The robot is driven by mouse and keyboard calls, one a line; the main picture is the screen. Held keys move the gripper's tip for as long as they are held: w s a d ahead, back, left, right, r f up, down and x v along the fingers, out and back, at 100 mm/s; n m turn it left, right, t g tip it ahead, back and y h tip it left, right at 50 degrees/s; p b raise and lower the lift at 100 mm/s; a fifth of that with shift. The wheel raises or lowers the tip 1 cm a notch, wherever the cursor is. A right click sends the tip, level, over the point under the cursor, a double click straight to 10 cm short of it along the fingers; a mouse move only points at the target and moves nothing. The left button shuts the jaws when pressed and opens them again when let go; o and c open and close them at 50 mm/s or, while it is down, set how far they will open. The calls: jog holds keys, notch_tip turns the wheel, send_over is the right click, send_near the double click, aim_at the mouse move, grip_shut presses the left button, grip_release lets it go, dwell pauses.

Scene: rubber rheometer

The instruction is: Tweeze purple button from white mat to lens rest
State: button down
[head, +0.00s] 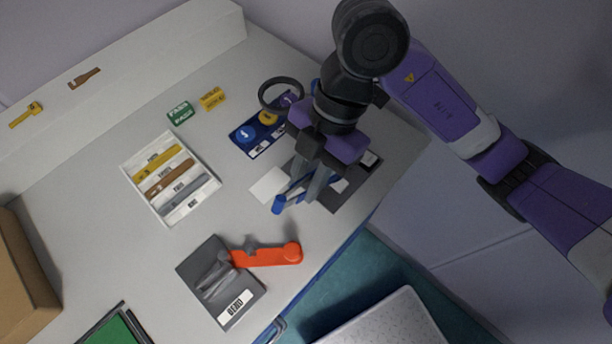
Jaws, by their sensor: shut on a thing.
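My gripper (312,193) points down over the right part of the table. It is shut on a slim blue tool (279,204), which looks like tweezers; its tips are hard to make out. A white mat (266,187) lies just left of the gripper, partly covered by the tool. A dark grey mat (344,198) with pale labels lies under and right of the gripper. I cannot make out the purple button; the gripper and arm hide part of this area. I cannot tell for sure which thing is the lens rest. A dark ring (263,102), like a lens frame, stands behind the gripper.
A blue board (240,137) with round pieces lies behind the gripper. A white tray (133,168) of coloured strips is to the left. A grey block (196,268) and an orange lever (270,256) stand in front. Green (180,113) and yellow (213,99) boxes sit behind.

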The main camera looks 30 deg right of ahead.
jog(key=c, duration=1.7)
grip_release()
jog(key=shift+r, duration=0.1)
notch_tip(320, 180, up, 10)
jog(key=p, duration=0.7)
